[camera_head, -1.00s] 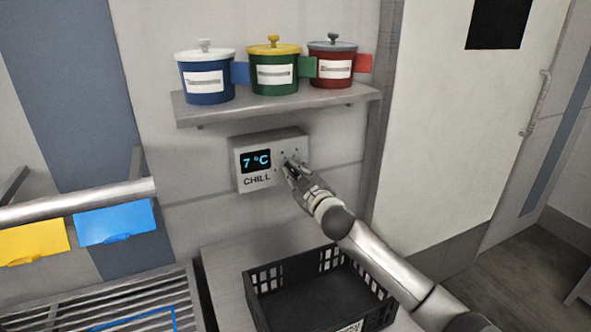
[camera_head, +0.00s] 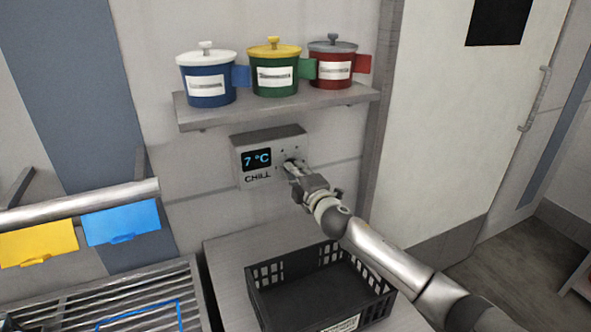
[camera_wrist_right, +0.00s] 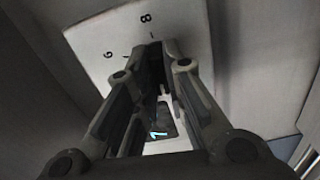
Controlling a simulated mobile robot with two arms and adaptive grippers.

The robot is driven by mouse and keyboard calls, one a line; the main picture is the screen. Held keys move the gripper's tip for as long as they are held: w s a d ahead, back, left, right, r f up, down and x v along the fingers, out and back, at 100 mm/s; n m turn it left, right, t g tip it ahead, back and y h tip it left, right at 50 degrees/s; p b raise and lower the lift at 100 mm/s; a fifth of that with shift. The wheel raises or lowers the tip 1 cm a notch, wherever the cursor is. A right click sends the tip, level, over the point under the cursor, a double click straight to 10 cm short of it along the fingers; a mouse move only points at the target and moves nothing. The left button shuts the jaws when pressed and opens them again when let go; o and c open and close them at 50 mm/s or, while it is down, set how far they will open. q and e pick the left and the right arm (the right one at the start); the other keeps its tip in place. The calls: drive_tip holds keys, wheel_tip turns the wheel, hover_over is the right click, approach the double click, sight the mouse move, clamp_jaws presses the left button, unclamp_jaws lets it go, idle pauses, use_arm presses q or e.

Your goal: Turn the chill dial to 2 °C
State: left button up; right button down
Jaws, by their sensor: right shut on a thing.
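The chill unit (camera_head: 238,170) is a pale grey box on the wall below the shelf. Its screen (camera_head: 257,159) reads 7 °C in blue, above the word CHILL. My right gripper (camera_head: 291,167) is at the dial on the unit's right side and hides most of it. In the right wrist view the gripper (camera_wrist_right: 157,60) is shut on the dark dial (camera_wrist_right: 155,68), with the marks 8 and 6 on the panel (camera_wrist_right: 125,38) around it. Part of the screen (camera_wrist_right: 160,122) shows between the fingers. My left gripper is not in view.
A shelf (camera_head: 275,112) above holds blue (camera_head: 209,91), green (camera_head: 274,88) and red (camera_head: 333,76) lidded pots. A black crate (camera_head: 275,305) stands on the counter (camera_head: 228,262) below my right forearm. Yellow (camera_head: 38,243) and blue (camera_head: 121,222) flaps hang from a rail at left.

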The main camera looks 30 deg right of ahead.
drive_tip(key=shift+f+n, duration=0.1)
drive_tip(key=shift+n, duration=0.5)
drive_tip(key=c, duration=1.5)
unclamp_jaws()
drive_tip(key=shift+s, duration=0.15)
drive_tip(key=s, duration=1.1)
drive_tip(key=shift+s+a, duration=0.35)
